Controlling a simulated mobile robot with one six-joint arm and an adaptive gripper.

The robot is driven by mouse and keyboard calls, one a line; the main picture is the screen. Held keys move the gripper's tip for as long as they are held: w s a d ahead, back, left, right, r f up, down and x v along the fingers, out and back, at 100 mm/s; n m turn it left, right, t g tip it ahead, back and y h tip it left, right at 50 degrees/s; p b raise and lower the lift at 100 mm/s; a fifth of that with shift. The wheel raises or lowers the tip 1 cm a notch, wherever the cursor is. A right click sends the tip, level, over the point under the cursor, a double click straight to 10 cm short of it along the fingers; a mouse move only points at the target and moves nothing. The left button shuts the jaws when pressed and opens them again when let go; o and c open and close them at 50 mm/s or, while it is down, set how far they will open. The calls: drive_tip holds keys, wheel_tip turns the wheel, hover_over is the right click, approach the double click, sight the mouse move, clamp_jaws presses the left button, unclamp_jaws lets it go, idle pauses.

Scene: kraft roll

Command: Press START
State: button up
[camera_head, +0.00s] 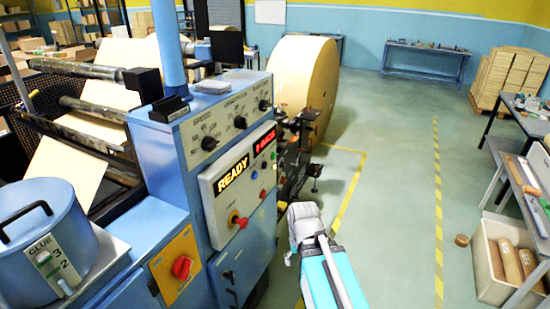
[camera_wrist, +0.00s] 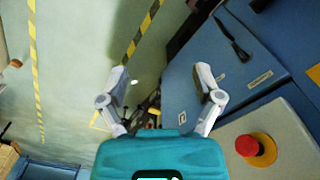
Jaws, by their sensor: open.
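The cream control panel (camera_head: 218,205) is on the front of the blue machine cabinet. Its lit displays read READY (camera_head: 234,172) and a second red text. Several small coloured buttons (camera_head: 262,192) sit below the displays; their labels are too small to read, so I cannot tell which is START. A red mushroom button (camera_head: 239,220) is lower on the panel; in the wrist view a red button on a yellow ring (camera_wrist: 256,149) shows at the lower right. My gripper (camera_wrist: 162,80) is open and empty, fingers apart, in front of the blue cabinet, touching nothing visible.
A red rotary switch (camera_head: 181,267) on a yellow plate is at the cabinet's lower left. A glue pot (camera_head: 45,235) stands at the left. A large kraft roll (camera_head: 304,85) is behind the cabinet.

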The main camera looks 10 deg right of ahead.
clamp_jaws()
idle(1.4)
